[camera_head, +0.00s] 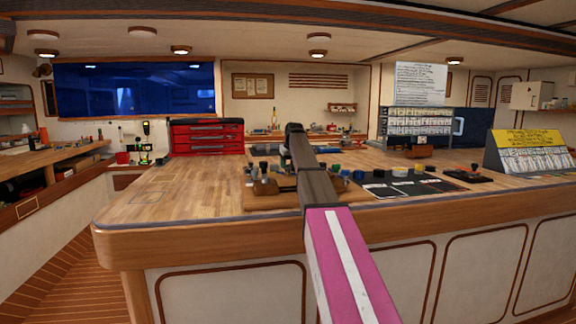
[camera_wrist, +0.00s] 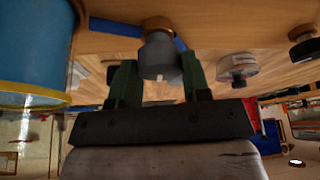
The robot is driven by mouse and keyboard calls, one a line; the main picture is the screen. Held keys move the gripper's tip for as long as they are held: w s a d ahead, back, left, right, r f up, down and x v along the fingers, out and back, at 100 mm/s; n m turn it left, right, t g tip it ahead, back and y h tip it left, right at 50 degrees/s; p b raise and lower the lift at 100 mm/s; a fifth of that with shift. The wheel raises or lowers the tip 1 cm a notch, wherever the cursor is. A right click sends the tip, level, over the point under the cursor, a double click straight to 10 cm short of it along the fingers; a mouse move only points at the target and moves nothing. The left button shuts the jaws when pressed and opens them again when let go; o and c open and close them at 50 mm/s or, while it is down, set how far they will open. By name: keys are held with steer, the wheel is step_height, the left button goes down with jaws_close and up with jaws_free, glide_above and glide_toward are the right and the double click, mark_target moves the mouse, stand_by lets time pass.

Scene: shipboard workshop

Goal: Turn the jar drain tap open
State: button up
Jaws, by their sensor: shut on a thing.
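In the wrist view, my gripper (camera_wrist: 160,80) has its two dark green fingers on either side of a grey, rounded tap-like piece (camera_wrist: 160,52) and is shut on it. This piece has a brown-orange collar at its far end and a small pale mark. I take it for the drain tap; its handle angle is unclear. A large blue cylinder with a yellow rim (camera_wrist: 32,50) stands at the left of the wrist view; I cannot tell if it is the jar. In the head view, my arm hides the gripper and most of what it holds.
The wooden counter (camera_head: 170,190) bears a wooden board (camera_head: 270,200) with small fittings beside my arm. Right of it lies a dark mat (camera_head: 400,190) with several small items. A red tool chest (camera_head: 206,137) stands behind left. The counter's left part is clear.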

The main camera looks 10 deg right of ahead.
steer(key=m, duration=0.2)
steer(key=m+h, duration=0.1)
steer(key=m, duration=0.1)
steer(key=shift+a+h, duration=0.15)
steer(key=shift+h, duration=0.15)
steer(key=m+h, duration=0.1)
steer(key=m, duration=0.3)
steer(key=shift+m+h, duration=0.4)
steer(key=m, duration=0.2)
steer(key=m+g+h, duration=0.1)
steer(key=m, duration=0.1)
steer(key=shift+w+g, duration=0.1)
steer(key=shift+g, duration=0.2)
steer(key=shift+a+m+g+h, duration=0.1)
steer(key=shift+m+g+h, duration=0.25)
steer(key=shift+m, duration=0.75)
steer(key=shift+m+g+h, duration=0.15)
steer(key=shift+m+g, duration=0.3)
steer(key=shift+m, duration=0.65)
steer(key=o, duration=0.9)
